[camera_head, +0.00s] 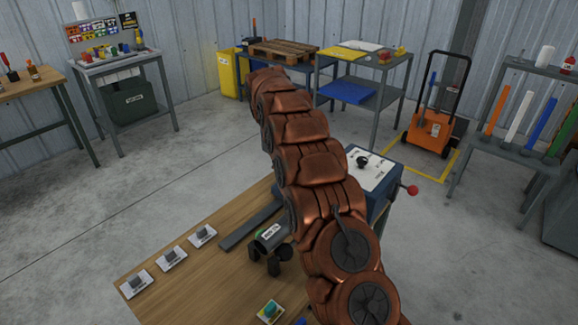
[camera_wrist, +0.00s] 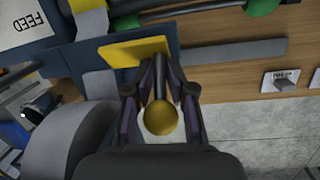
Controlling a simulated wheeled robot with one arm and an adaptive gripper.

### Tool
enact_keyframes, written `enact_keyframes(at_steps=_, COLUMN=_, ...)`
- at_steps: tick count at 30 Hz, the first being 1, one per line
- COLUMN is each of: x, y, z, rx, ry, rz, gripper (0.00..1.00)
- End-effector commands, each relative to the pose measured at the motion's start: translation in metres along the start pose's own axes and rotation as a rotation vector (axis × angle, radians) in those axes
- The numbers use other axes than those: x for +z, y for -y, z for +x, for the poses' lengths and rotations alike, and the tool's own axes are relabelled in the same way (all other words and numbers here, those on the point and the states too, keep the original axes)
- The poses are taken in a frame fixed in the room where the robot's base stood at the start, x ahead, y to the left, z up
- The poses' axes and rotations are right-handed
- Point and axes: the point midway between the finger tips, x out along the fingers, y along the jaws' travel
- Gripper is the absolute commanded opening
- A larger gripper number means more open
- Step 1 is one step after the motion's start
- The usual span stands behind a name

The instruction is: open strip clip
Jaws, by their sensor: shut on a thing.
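In the wrist view, a yellow plate (camera_wrist: 125,51) sits against the dark blue machine body, with a dark lever (camera_wrist: 160,84) beside it that ends in a yellow ball knob (camera_wrist: 161,119). I take these to be the strip clip and its handle. My gripper (camera_wrist: 160,80) is shut on the dark lever, one finger on each side, with the knob on the near side of the fingers. In the head view, my arm hides the gripper and the clip. The blue machine (camera_head: 379,196) shows behind my arm, with a white top panel and a red ball lever at its right.
A white FEED panel (camera_wrist: 30,18) is at the wrist view's upper left. Open floor lies behind the bench.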

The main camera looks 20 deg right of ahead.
Motion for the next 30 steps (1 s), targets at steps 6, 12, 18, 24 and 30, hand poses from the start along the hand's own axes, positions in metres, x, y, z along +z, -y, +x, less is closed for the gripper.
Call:
enact_keyframes(at_steps=6, x=-0.001, y=-0.002, z=-0.01, rx=0.021, ry=0.019, rz=-0.002, gripper=0.0)
enact_keyframes(at_steps=12, x=0.001, y=-0.003, z=-0.009, rx=0.021, ry=0.031, rz=-0.001, gripper=0.0)
enact_keyframes(at_steps=18, x=0.001, y=-0.005, z=-0.01, rx=0.021, ry=0.029, rz=0.002, gripper=0.0)
enact_keyframes(at_steps=24, x=0.002, y=-0.006, z=-0.01, rx=0.021, ry=0.031, rz=0.004, gripper=0.32)
enact_keyframes(at_steps=30, x=0.006, y=-0.007, z=-0.004, rx=0.014, ry=0.045, rz=0.008, gripper=0.37)
